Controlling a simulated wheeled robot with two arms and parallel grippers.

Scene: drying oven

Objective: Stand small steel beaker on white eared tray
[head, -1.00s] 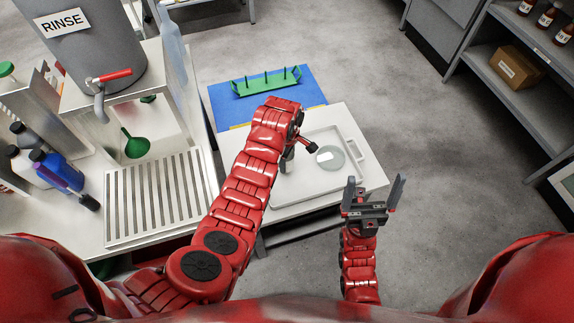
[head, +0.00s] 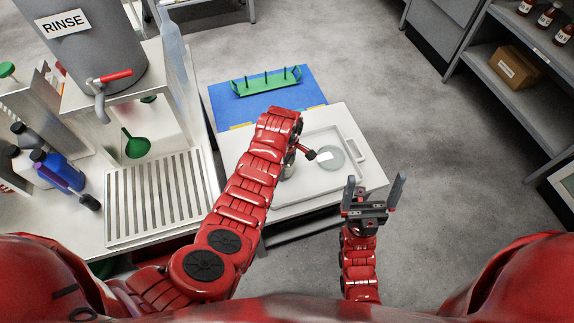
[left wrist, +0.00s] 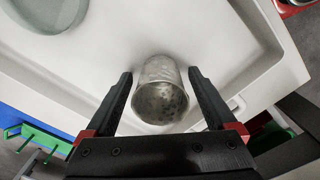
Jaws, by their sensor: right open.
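The small steel beaker (left wrist: 160,92) is between the two fingers of my left gripper (left wrist: 160,76) in the left wrist view, with a narrow gap on each side. My left gripper is open around it. In the head view the beaker (head: 289,172) is mostly hidden below my left wrist, over the left part of the white eared tray (head: 312,187). The tray also shows in the left wrist view (left wrist: 95,62). The beaker appears to stand on the tray floor; its base contact is not clear. My right gripper (head: 375,192) is open and empty, in front of the tray's right corner.
A round glass dish (head: 331,157) lies on the tray right of my left gripper. A green rack (head: 266,82) stands on a blue mat (head: 222,107) behind. The slatted drain board (head: 155,198) and rinse tank (head: 90,50) are at left. Floor is clear at right.

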